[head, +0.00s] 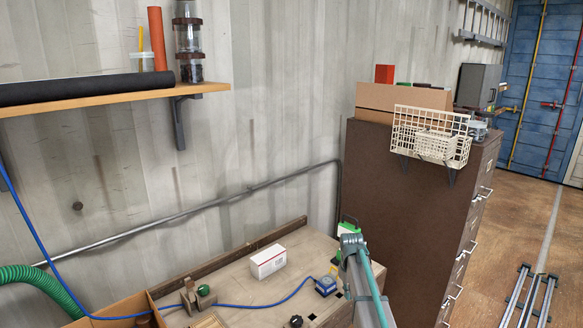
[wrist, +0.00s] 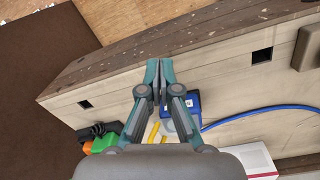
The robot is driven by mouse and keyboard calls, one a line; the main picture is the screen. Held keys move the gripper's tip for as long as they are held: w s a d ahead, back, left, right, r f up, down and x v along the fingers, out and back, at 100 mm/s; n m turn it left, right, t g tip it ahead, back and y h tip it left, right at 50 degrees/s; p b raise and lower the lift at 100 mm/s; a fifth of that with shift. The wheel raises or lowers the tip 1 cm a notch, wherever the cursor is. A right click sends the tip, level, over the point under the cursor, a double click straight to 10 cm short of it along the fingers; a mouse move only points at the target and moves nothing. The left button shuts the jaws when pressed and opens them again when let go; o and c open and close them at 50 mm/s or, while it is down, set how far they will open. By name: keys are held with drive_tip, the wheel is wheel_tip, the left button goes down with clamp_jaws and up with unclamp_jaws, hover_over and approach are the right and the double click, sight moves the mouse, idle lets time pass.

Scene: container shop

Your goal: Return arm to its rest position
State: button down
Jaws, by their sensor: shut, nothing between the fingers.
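My gripper (wrist: 159,72) shows in the wrist view with its teal fingers together and nothing between them. It is over the workbench (wrist: 215,70), near the bench edge with its square holes. My arm rises at the lower middle of the head view, beside the cabinet; the fingers cannot be made out there. A blue device (wrist: 180,110) lies partly behind the right finger in the wrist view, and it also shows on the bench in the head view (head: 325,286).
A white box (head: 268,262) and a blue cable (head: 255,305) lie on the bench. A green and orange item (wrist: 100,143) lies near the gripper. A tall brown cabinet (head: 405,210) stands close to the right, with a wire basket (head: 430,140). A shelf (head: 120,98) hangs upper left.

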drive_tip(key=s+a+f+m, duration=0.1)
drive_tip(key=s+f, duration=0.3)
drive_tip(key=s, duration=0.6)
drive_tip(key=s+a+f+m, duration=0.2)
drive_tip(key=s+f, duration=0.2)
drive_tip(key=s, duration=0.7)
drive_tip(key=s+a+f+m, duration=0.1)
drive_tip(key=s+f, duration=0.3)
drive_tip(key=s, duration=0.6)
drive_tip(key=s+f+g, duration=0.3)
drive_tip(key=s+f, duration=0.6)
drive_tip(key=s, duration=0.5)
drive_tip(key=s+f+g, duration=0.4)
drive_tip(key=s+f, duration=0.5)
drive_tip(key=s, duration=0.6)
drive_tip(key=shift+a+f+y, duration=0.25)
drive_tip(key=shift+f+y, duration=0.05)
